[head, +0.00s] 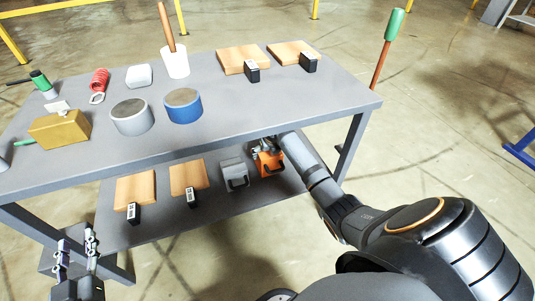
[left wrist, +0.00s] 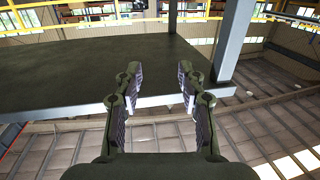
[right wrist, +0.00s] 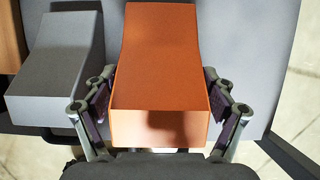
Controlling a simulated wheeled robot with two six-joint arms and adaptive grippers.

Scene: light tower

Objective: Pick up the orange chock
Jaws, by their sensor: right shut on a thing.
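The orange chock (head: 272,163) is on the lower shelf, at its right end, under the tabletop. My right gripper (head: 263,147) reaches in beneath the table edge and is at the chock. In the right wrist view the orange chock (right wrist: 158,60) fills the space between the two fingers, one on each side, and the gripper is shut on it. I cannot tell whether it is clear of the shelf. My left gripper (head: 76,242) is open and empty, low in front of the table's left side; its spread fingers also show in the left wrist view (left wrist: 158,88).
A grey chock (head: 234,174) stands close to the left of the orange one. Wooden boards with black blocks (head: 188,178) lie further left on the shelf. The tabletop (head: 240,120) overhangs the shelf, and a table leg (head: 352,140) stands to the right.

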